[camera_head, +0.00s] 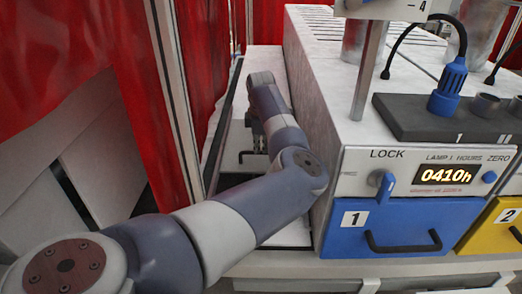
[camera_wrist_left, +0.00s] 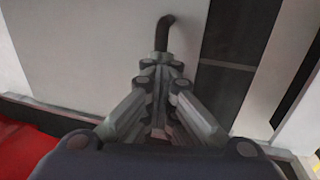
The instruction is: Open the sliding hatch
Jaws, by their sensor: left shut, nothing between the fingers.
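The hatch (camera_wrist_left: 90,50) is a plain pale panel with a black bar handle (camera_wrist_left: 163,32) that bends at its top. In the wrist view my left gripper (camera_wrist_left: 161,64) points at the handle; its fingers are shut with nothing between them. The fingertips are at the handle's lower end, and I cannot tell whether they touch it. In the head view my left gripper (camera_head: 253,124) hangs beside the white machine, partly hidden by my own arm. A dark handle (camera_head: 252,155) shows just below it. My right gripper is not in view.
A dark strip (camera_wrist_left: 224,70) lies right of the handle. The white machine (camera_head: 322,85) stands close right of my arm, with a blue drawer (camera_head: 385,228) and a yellow drawer (camera_head: 487,232). Red curtains (camera_head: 125,90) and a post (camera_head: 172,90) stand close on the left.

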